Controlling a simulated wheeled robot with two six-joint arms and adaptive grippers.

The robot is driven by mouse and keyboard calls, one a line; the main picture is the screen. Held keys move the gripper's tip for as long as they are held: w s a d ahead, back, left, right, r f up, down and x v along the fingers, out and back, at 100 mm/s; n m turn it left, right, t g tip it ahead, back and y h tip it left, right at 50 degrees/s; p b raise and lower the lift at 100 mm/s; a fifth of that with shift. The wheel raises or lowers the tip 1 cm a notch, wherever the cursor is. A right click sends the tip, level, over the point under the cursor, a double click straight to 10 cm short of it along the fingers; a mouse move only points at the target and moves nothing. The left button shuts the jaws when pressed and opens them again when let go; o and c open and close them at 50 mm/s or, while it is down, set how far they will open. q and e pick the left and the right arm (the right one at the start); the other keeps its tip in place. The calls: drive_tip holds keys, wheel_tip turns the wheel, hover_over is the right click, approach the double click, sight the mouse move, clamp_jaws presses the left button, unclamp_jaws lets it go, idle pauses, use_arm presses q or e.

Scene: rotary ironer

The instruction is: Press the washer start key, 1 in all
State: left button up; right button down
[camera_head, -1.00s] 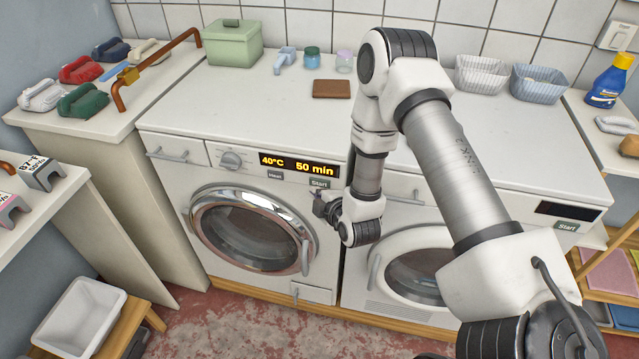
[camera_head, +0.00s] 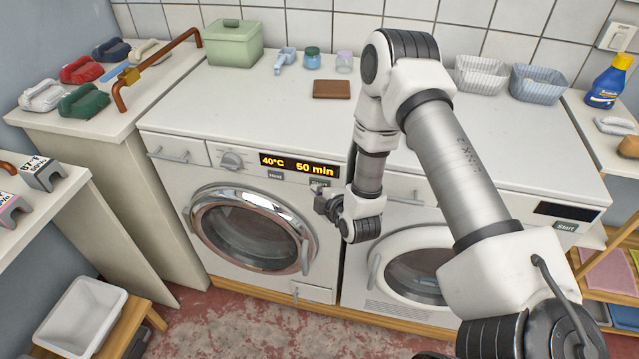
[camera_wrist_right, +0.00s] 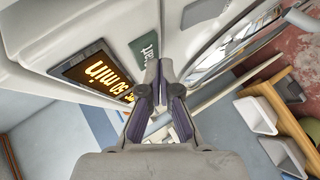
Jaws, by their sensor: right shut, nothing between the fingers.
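The washer (camera_head: 318,270) is the white left machine with a round chrome door (camera_head: 252,232). Its lit display (camera_head: 300,165) reads 40°C and 50 min, and also shows in the wrist view (camera_wrist_right: 97,76). The green start key (camera_wrist_right: 146,55) sits under the display's right end; in the head view my gripper partly covers it. My right gripper (camera_head: 319,192) is shut and empty, just below and in front of this key. In the wrist view its fingertips (camera_wrist_right: 159,68) are right at the key's edge; I cannot tell whether they touch. My left gripper is not in view.
A dark heat key (camera_head: 275,175) sits left of the start key. The right machine (camera_head: 400,300) has its own green start key (camera_head: 566,227). A green box (camera_head: 234,43), small jars and a brown block (camera_head: 331,89) stand on the worktop behind. The floor in front is clear.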

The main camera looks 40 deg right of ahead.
drive_tip(key=shift+w+d, duration=0.25)
drive_tip(key=shift+d, duration=0.1)
idle(0.3)
drive_tip(key=shift+s+a, duration=0.55)
drive_tip(key=shift+a, duration=0.15)
